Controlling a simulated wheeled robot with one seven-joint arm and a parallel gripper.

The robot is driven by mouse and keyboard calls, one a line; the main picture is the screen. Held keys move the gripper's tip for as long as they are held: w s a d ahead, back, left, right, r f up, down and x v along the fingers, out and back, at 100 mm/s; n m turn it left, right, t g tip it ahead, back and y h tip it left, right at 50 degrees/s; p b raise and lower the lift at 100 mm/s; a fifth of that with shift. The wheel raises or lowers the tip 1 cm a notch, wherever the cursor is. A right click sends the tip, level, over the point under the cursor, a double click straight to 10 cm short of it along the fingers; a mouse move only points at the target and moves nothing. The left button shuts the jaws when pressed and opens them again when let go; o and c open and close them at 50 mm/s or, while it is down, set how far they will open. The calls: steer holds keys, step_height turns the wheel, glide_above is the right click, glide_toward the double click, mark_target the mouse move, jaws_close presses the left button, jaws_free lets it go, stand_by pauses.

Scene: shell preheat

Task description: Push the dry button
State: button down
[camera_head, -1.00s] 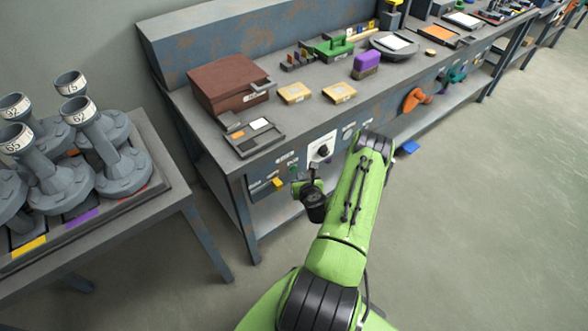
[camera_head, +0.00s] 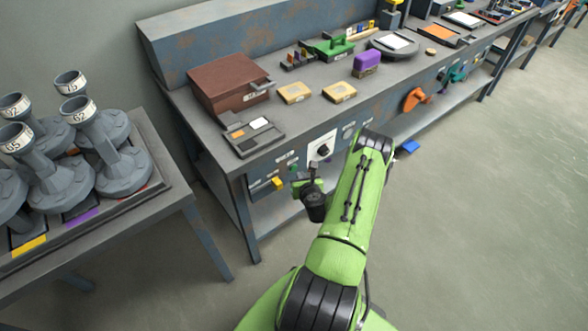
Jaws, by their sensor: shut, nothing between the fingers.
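The bench's front panel holds small controls under its top edge: a yellow control (camera_head: 278,183), a green button (camera_head: 293,168), and a white plate with a dark knob (camera_head: 322,148). Small labels sit by them, too small to read, so I cannot tell which control is the dry button. My gripper (camera_head: 313,173) is shut and empty, close in front of this panel, just right of the green button and below the knob plate. I cannot tell whether its tips touch the panel. My green arm hides part of the panel to the right.
On the bench (camera_head: 205,118) stand a brown box (camera_head: 228,84), a small tray (camera_head: 253,140), two tan blocks and a purple-topped block (camera_head: 367,64). A side table at left carries several grey flanged stands (camera_head: 122,172). An orange valve handle (camera_head: 415,98) sticks out at right.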

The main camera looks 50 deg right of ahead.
stand_by(0.6)
steer(key=shift+w+d+p, duration=0.1)
steer(key=shift+w+p, duration=0.25)
steer(key=shift+w, duration=0.1)
steer(key=shift+w+p, duration=0.35)
steer(key=shift+w, duration=0.1)
stand_by(0.3)
steer(key=shift+s+b, duration=0.6)
steer(key=shift+s, duration=0.25)
steer(key=s+b, duration=0.1)
steer(key=s, duration=0.1)
steer(key=s+a+b, duration=0.1)
steer(key=s+b, duration=0.1)
steer(key=s, duration=0.1)
steer(key=shift+a, duration=0.15)
